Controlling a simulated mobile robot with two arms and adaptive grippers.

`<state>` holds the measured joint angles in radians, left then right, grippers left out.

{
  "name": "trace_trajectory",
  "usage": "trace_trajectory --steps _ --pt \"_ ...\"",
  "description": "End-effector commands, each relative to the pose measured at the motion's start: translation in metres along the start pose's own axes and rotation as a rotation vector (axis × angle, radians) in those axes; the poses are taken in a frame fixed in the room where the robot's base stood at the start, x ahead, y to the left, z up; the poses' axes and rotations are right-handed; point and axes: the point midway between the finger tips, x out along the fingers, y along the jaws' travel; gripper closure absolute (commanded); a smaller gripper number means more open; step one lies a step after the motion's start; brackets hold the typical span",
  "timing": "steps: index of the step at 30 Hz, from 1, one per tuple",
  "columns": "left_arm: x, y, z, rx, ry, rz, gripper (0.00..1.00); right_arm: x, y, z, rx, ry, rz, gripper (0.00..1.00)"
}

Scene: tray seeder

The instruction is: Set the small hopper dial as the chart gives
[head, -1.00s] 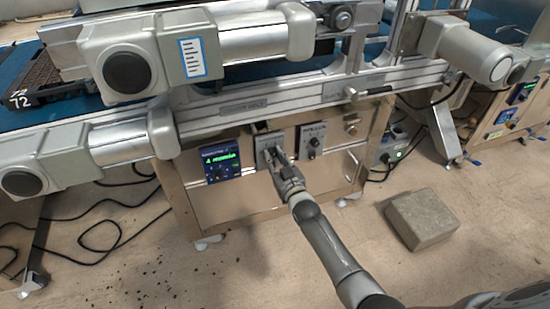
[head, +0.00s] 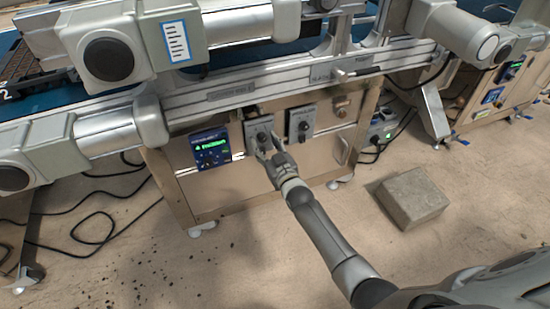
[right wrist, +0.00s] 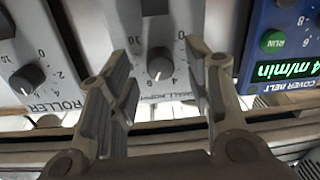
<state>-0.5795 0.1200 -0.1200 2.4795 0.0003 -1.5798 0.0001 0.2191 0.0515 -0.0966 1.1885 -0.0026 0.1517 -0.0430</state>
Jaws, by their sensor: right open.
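The small hopper dial (head: 262,137) is a dark round knob on a grey panel (head: 250,128) on the front of the steel cabinet. In the right wrist view the dial (right wrist: 158,66) has a white pointer line and numbers around it, with a partly hidden SMALL HOPPER label. My right gripper (head: 269,153) is open and empty just in front of the panel. In the right wrist view its fingers (right wrist: 157,76) stand on either side of the dial, apart from it. My left gripper is not in view. A white label (head: 175,41) is too small to read.
The ROLLER dial (head: 303,125) is on the neighbouring panel to the right. The blue COVER BELT display (head: 210,149) is to the left, reading 4 m/min in the wrist view. A grey block (head: 412,198) and loose cables lie on the floor. Conveyor motors overhang the cabinet.

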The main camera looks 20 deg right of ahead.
Motion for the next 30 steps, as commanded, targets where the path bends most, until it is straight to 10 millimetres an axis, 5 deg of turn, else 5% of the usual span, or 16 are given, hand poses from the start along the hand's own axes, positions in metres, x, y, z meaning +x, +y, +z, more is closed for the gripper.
trace_trajectory --steps 16,30 --pt "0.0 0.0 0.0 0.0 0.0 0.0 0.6 -0.095 0.0 0.001 0.0 -0.001 0.0 0.54" --pt "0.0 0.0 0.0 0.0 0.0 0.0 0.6 -0.11 0.001 0.0 -0.001 0.0 0.001 0.54"
